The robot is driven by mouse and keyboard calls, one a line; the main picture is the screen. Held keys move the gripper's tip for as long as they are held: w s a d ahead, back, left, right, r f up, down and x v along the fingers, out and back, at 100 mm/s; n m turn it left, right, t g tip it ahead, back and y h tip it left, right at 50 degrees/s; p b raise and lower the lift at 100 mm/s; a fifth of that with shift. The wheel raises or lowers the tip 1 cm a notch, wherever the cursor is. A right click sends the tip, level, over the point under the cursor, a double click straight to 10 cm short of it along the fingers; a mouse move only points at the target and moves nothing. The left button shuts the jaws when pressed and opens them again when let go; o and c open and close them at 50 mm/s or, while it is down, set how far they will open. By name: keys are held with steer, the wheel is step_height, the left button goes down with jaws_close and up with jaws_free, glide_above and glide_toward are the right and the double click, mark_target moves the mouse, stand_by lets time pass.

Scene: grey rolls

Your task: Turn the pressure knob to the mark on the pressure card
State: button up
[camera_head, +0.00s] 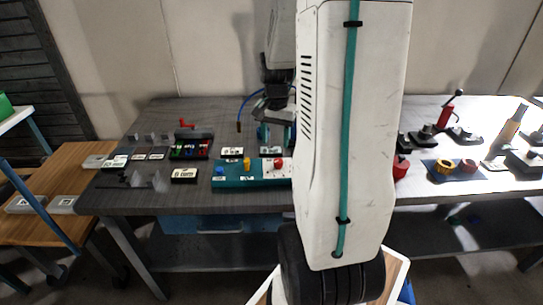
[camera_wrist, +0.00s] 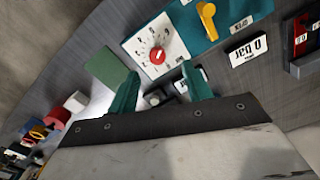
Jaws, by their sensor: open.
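The pressure knob is a small red knob (camera_wrist: 157,56) on a white dial plate (camera_wrist: 140,47) with numbers around it. It also shows in the head view (camera_head: 278,162), on the right part of the teal panel (camera_head: 235,183). The pressure card (camera_wrist: 249,50) is a white and black card with "bar" on it, beside the panel near the yellow handle; its number is hard to read. My gripper (camera_wrist: 160,72) is open and empty. Its teal fingertips are apart, and the knob appears just beyond the gap between them. In the head view my arm covers the panel's right end.
A yellow handle (camera_wrist: 207,18) stands on the panel near the knob, with a blue knob (camera_head: 220,170) farther left. A rack of coloured parts (camera_head: 190,146) stands behind left. Another card (camera_head: 184,174) lies left of the panel. A green block (camera_wrist: 108,66) is beside the dial.

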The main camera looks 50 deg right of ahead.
mark_target(278, 161)
steer(key=shift+s+d+f, duration=0.15)
steer(key=shift+d+f, duration=0.35)
steer(key=shift+d, duration=0.05)
steer(key=shift+d+f+m, duration=0.1)
steer(key=shift+f+m, duration=0.2)
steer(key=shift+f, duration=0.05)
step_height(278, 161, down, 7)
steer(key=shift+f, duration=0.1)
steer(key=shift+c, duration=0.2)
steer(key=c, duration=0.9)
